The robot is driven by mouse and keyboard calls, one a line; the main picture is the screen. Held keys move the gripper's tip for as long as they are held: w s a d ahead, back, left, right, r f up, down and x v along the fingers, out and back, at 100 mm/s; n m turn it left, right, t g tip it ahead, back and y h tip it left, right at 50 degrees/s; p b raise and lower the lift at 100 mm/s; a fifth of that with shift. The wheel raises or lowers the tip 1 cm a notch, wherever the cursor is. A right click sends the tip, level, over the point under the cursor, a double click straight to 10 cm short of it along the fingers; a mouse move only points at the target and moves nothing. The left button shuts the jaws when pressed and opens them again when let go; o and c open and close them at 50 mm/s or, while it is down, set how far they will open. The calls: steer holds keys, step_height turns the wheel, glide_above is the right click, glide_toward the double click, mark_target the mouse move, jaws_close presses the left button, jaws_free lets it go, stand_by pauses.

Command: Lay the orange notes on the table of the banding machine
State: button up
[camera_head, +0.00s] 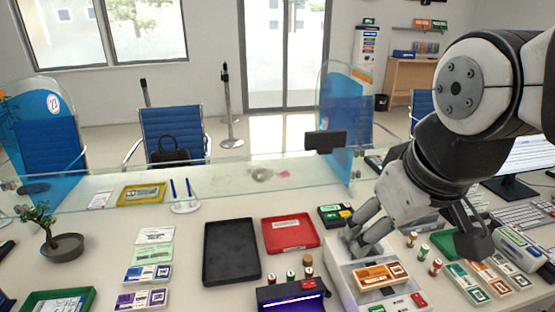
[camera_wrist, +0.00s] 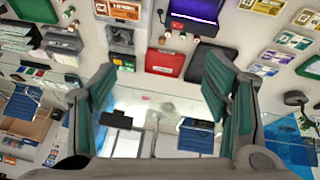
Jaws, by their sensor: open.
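The orange notes (camera_head: 380,275) lie flat as a bundle on the front part of the white banding machine (camera_head: 338,268). The orange notes also show at the upper left of the wrist view (camera_wrist: 119,10). My gripper (camera_head: 418,238) is over the back of the machine in the head view, behind and apart from the bundle. In the wrist view my gripper (camera_wrist: 162,68) has its two teal-padded fingers spread wide with nothing between them. My gripper and arm hide part of the machine's back.
A red tray (camera_head: 290,233) and a black tray (camera_head: 231,252) lie left of the machine. Several note bundles (camera_head: 466,282) lie to its right near small coin rolls (camera_head: 435,267). A glass partition (camera_head: 260,177) runs behind the counter.

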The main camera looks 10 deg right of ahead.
steer(key=s, duration=0.1)
steer(key=s+a+m, duration=0.1)
steer(key=s+m, duration=0.1)
steer(key=shift+a+r+t+y, duration=0.3)
steer(key=shift+t+y, duration=0.1)
steer(key=shift+a, duration=0.1)
stand_by(1.2)
